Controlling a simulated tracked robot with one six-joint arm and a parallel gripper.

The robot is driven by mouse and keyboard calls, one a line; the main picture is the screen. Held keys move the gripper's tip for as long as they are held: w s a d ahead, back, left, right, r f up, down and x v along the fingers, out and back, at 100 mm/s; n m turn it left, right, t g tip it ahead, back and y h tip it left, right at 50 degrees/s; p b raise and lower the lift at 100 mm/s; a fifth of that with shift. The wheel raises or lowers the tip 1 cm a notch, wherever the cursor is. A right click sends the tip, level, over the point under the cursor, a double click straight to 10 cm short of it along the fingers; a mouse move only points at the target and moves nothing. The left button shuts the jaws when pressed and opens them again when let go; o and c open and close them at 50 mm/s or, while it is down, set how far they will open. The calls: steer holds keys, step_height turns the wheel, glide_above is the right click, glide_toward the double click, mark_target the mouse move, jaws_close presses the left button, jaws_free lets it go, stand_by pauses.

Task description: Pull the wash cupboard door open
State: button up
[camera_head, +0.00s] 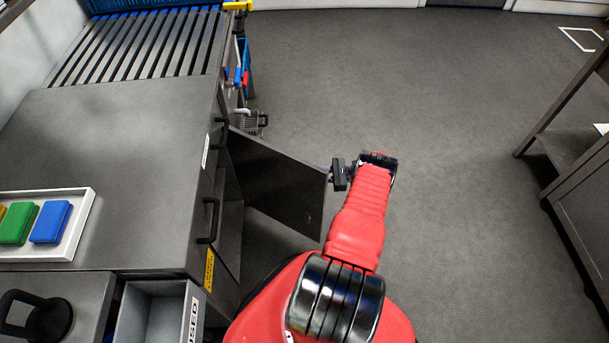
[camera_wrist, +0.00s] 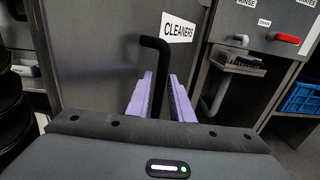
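The wash cupboard door (camera_head: 276,182) is a dark grey panel standing open at an angle from the cabinet front in the head view. In the wrist view the door (camera_wrist: 95,70) fills the middle and carries a white CLEANERS label (camera_wrist: 178,29). Its black bar handle (camera_wrist: 157,44) runs down between the purple fingers of my gripper (camera_wrist: 161,90). The fingers appear closed on the handle. In the head view my gripper (camera_head: 333,174) is at the door's outer edge; its fingertips are mostly hidden there.
The steel counter (camera_head: 110,140) is at left, with a white tray (camera_head: 85,222) of coloured blocks. Other black handles (camera_head: 213,222) jut from the cabinet front. Open grey floor (camera_head: 450,130) lies beyond and right of my arm. A dark shelf unit (camera_head: 575,150) stands at right.

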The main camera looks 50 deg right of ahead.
steer(key=shift+v, duration=2.95)
